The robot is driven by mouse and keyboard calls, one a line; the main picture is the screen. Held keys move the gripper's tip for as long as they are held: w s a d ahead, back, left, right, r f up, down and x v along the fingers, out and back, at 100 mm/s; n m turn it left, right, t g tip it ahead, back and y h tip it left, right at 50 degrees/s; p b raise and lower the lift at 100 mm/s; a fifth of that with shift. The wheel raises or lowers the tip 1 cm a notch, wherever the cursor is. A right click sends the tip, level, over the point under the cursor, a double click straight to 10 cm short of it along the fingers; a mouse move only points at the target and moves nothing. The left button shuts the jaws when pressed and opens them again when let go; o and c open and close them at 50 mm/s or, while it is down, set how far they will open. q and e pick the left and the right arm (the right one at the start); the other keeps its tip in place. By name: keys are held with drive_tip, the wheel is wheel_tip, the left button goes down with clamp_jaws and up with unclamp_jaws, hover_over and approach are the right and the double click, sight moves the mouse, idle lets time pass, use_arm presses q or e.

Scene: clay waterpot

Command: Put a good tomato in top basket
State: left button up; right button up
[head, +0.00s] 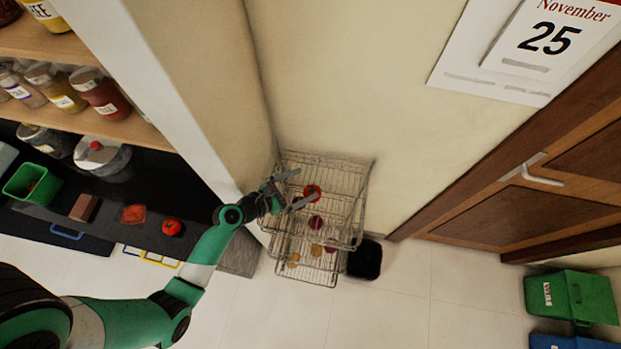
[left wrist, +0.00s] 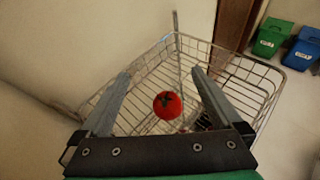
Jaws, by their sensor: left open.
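The wire basket rack has a top basket (head: 345,172) against the wall; it also shows in the left wrist view (left wrist: 258,76). A red tomato (head: 312,192) shows at the top basket, close to my left gripper (head: 308,184). In the left wrist view the tomato (left wrist: 167,104) has a dark green top and lies between the fingers in the picture, apart from both. The left gripper (left wrist: 162,82) is open above the basket. I cannot tell whether the tomato rests on the wires. Another red tomato (head: 172,227) is on the dark counter. My right gripper is not in view.
Lower in the rack are a dark red round item (head: 316,222) and several yellowish ones (head: 293,260). A red-orange item (head: 133,214), a brown block (head: 84,207) and a green container (head: 32,184) stand on the counter. A wall edge (head: 205,100) separates counter and rack.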

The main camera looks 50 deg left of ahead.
use_arm(q)
drive_tip(key=v, duration=0.7)
drive_tip(key=shift+p, duration=0.3)
drive_tip(key=shift+s+r, duration=0.1)
